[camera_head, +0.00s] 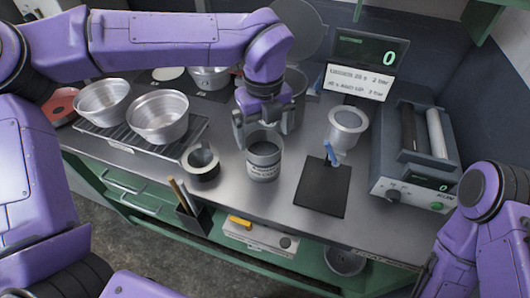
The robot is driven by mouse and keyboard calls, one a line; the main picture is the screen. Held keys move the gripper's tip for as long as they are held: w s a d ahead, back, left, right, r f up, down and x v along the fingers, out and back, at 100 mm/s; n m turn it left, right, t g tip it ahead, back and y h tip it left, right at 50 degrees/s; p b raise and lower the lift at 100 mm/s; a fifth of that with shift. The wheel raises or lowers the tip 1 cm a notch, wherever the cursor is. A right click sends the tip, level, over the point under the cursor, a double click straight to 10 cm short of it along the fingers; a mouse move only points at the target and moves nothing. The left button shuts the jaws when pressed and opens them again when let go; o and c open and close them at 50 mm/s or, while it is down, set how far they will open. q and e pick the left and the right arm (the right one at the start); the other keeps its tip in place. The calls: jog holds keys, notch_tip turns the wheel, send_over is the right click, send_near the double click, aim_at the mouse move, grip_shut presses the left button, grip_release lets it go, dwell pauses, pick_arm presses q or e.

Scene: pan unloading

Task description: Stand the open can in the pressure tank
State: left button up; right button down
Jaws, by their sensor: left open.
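The open can (262,172) is a grey cylinder with a printed label and a dark inside. It stands upright on the steel bench, near the middle of the head view. My left gripper (260,138) points down at the can's rim from just behind and above, with its fingers apart. I cannot tell whether the fingers touch the can. A grey open vessel (298,104), which appears to be the pressure tank, stands right behind the gripper and is partly hidden by it. A round dark lid (298,27) is raised behind it. My right arm shows at the lower right, without its gripper.
Two metal bowls (158,118) sit on a wire rack at left. A dark cup with a pale rim (201,162) stands left of the can. A black mat (322,186), a white-rimmed cup (347,126) and a roller machine (416,160) are at right. A sign (358,82) stands behind.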

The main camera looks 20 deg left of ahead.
pick_arm(q)
jog(key=p, duration=0.2)
send_over(264, 151)
jog(key=s+d, duration=0.1)
jog(key=s, duration=0.3)
jog(key=f, duration=0.6)
jog(key=shift+w+d+f, duration=0.1)
jog(key=shift+w+f, duration=0.15)
jog(key=shift+s+f, duration=0.1)
jog(key=shift+f, duration=0.15)
jog(key=shift+s, duration=0.1)
jog(key=c, duration=1.3)
